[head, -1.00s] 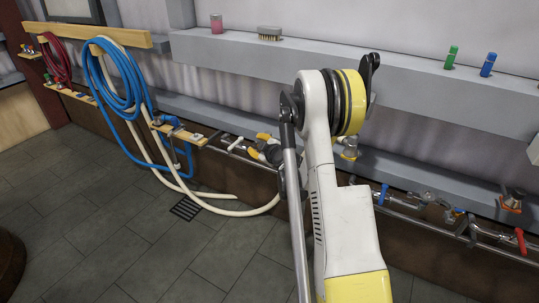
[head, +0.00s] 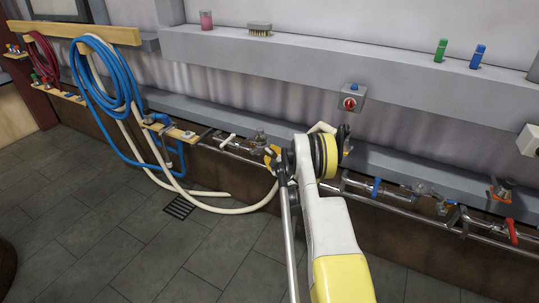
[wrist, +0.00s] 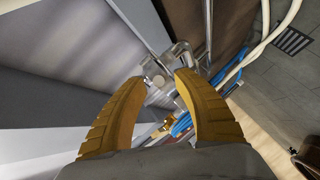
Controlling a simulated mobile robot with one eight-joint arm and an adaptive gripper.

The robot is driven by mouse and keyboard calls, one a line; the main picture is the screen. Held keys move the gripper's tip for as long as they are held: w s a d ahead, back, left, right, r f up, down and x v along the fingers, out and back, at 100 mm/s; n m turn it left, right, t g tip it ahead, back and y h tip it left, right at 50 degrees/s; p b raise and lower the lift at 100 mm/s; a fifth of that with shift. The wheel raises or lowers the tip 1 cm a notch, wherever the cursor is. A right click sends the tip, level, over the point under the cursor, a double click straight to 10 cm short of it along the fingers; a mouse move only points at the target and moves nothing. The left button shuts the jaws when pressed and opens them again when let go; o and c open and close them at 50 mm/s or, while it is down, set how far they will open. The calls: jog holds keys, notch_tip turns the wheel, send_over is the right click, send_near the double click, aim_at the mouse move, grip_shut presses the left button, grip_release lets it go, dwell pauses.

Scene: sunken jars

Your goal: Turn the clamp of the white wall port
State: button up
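My gripper (wrist: 162,82) is open in the wrist view, its two yellow fingers apart. A pale, metallic clamp fitting (wrist: 158,70) lies just beyond and between the fingertips; I cannot tell whether they touch it. It looks like part of a wall port, but its white marking is not clear. In the head view my arm hides most of the gripper, and a yellow fingertip shows at its left by the wall fittings. A grey clamped fitting (head: 258,138) and a white T-shaped handle (head: 227,140) are near there.
A metal pipe (head: 232,152) runs along the low wall. Blue-handled (head: 375,187) and red-handled (head: 511,231) valves are to the right. A blue hose coil (head: 103,78) hangs left, with a cream hose (head: 235,212) on the floor. The tiled floor is mostly clear.

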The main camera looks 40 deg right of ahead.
jog(key=shift+x, duration=1.05)
jog(key=shift+r, duration=0.1)
jog(key=shift+c, duration=0.4)
